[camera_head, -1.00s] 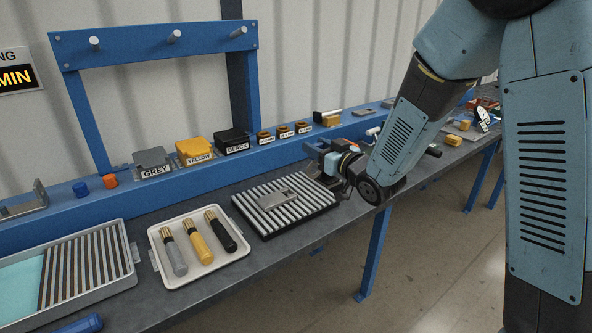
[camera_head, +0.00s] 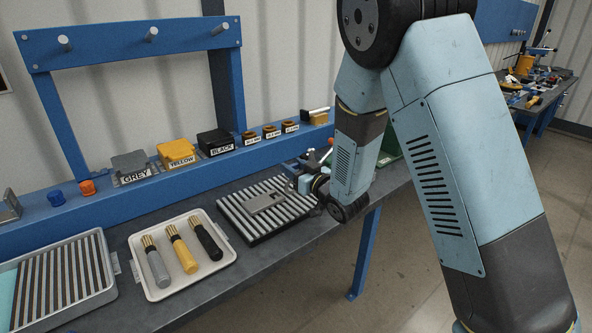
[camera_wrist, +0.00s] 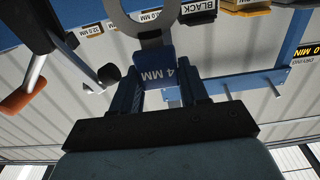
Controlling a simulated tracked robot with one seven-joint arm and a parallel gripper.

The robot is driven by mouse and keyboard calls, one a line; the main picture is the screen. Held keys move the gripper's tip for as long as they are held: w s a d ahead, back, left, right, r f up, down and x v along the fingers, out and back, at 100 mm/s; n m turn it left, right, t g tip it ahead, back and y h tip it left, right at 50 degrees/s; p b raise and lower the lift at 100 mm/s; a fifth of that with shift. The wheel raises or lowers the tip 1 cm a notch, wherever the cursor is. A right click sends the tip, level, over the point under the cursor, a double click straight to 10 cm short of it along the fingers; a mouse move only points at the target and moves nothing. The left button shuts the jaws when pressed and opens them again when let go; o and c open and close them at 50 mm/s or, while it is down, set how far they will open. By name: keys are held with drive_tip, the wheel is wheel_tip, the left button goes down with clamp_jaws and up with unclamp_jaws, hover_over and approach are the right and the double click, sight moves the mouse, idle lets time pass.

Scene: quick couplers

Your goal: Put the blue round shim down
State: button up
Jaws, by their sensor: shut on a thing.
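My gripper (camera_wrist: 156,88) is shut on the blue tab of the round shim (camera_wrist: 155,70) in the wrist view. The tab reads "4 MM", and a flat grey ring extends from it past the fingertips, partly cut off by the top edge. In the head view my gripper (camera_head: 304,184) is by the far right corner of a black ribbed rack (camera_head: 238,222), mostly hidden by my arm. I cannot make out the shim there. A flat grey plate with a slot (camera_head: 264,202) lies on the rack.
A white tray (camera_head: 222,262) holds grey, yellow and black handled tools. Labelled grey (camera_head: 130,163), yellow (camera_head: 176,152) and black (camera_head: 215,141) blocks and small MM-labelled blocks (camera_head: 271,131) line the blue ledge. A red-tipped lever (camera_wrist: 18,100) is close by in the wrist view.

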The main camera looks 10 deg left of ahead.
drive_tip(key=shift+f, duration=0.35)
drive_tip(key=shift+f, duration=0.1)
drive_tip(key=o, duration=1.2)
drive_tip(key=shift+c, duration=0.2)
